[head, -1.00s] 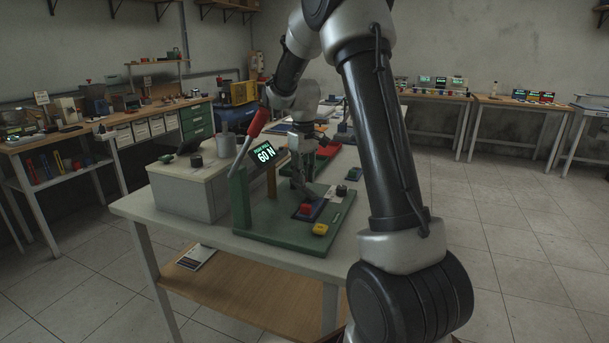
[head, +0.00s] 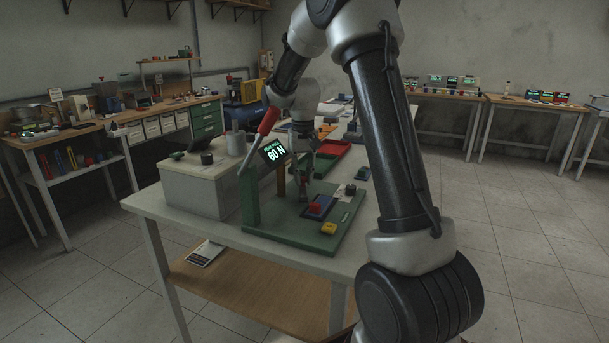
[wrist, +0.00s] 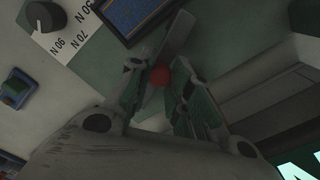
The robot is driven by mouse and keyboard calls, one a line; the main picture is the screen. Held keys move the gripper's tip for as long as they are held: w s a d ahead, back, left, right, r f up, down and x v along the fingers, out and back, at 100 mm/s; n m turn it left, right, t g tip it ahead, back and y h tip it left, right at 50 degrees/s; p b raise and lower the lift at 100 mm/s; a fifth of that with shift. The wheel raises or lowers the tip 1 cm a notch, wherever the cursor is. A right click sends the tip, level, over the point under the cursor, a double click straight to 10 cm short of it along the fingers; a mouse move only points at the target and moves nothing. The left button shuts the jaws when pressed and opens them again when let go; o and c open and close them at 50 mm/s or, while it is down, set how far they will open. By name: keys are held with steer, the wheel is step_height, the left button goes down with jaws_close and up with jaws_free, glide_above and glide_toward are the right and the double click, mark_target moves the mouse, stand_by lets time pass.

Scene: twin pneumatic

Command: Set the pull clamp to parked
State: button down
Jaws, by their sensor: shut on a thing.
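The pull clamp is on a green base plate (head: 290,236) on the table, with a green upright post (head: 250,198), a red-handled lever (head: 268,121) leaning up to the right, and a display (head: 274,153) reading 60 N. My gripper (head: 303,192) reaches down over the plate behind the blue block with a red top (head: 318,207). In the wrist view my gripper (wrist: 158,82) is shut on a round red knob (wrist: 160,76). What the knob is joined to is largely hidden by the fingers. A white scale card (wrist: 60,32) with N marks lies beside it.
A grey box (head: 195,188) stands left of the clamp. A red tray (head: 330,155) and other small items lie behind. The floor to the right is open.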

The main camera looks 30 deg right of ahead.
steer(key=c, duration=1.3)
jaws_free()
steer(key=shift+o, duration=0.2)
